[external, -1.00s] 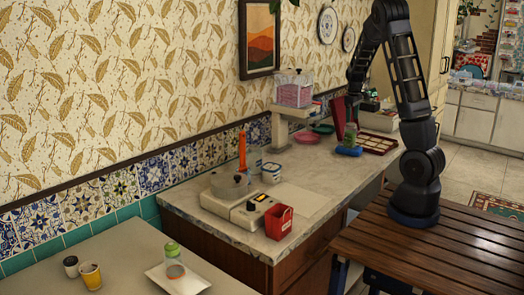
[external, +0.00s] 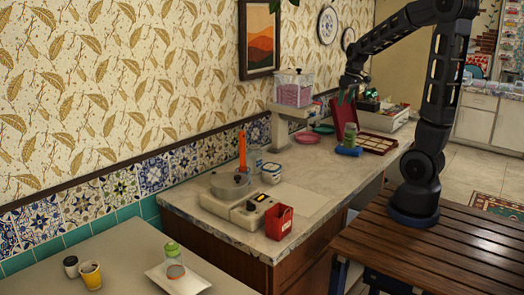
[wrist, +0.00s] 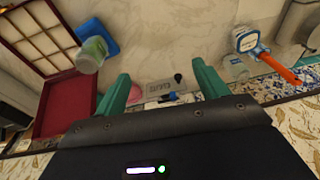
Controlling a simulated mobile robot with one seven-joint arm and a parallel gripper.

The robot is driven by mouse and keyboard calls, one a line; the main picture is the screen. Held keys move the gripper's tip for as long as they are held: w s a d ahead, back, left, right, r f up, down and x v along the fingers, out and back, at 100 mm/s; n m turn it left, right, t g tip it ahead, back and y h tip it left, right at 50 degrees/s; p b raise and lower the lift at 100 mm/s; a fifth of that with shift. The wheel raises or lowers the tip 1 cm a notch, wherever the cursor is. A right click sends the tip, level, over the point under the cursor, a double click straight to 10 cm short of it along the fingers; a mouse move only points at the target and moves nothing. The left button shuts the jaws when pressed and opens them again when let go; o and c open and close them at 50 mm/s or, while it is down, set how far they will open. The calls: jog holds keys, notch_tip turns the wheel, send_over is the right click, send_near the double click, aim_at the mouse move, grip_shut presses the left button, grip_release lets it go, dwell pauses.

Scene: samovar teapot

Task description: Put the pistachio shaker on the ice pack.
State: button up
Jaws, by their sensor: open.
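The green pistachio shaker (external: 350,138) stands on the blue ice pack (external: 347,151) on the far part of the counter. In the wrist view, the shaker (wrist: 91,54) is at the upper left, with the blue ice pack (wrist: 99,33) under it and partly hidden by it. My gripper (external: 346,96) is above the shaker, clear of it. In the wrist view, its teal fingers (wrist: 160,80) are spread wide with nothing between them.
A dark red tray box (external: 378,143) with its lid raised lies beside the ice pack. A pink dish (external: 306,138) and a candy dispenser (external: 293,90) stand to the left. Another green-topped shaker (external: 173,260) is on a white plate (external: 190,284) in front.

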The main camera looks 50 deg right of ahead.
jog(key=s+a+r+t, duration=0.1)
jog(key=s+a+r, duration=0.1)
jog(key=s+a, duration=0.7)
jog(key=s+a+r+t+h, duration=0.1)
jog(key=s+a+r, duration=0.1)
jog(key=s+a, duration=0.6)
jog(key=shift+s+a+r+t, duration=0.3)
jog(key=shift+s+a, duration=0.1)
jog(key=shift+a, duration=0.55)
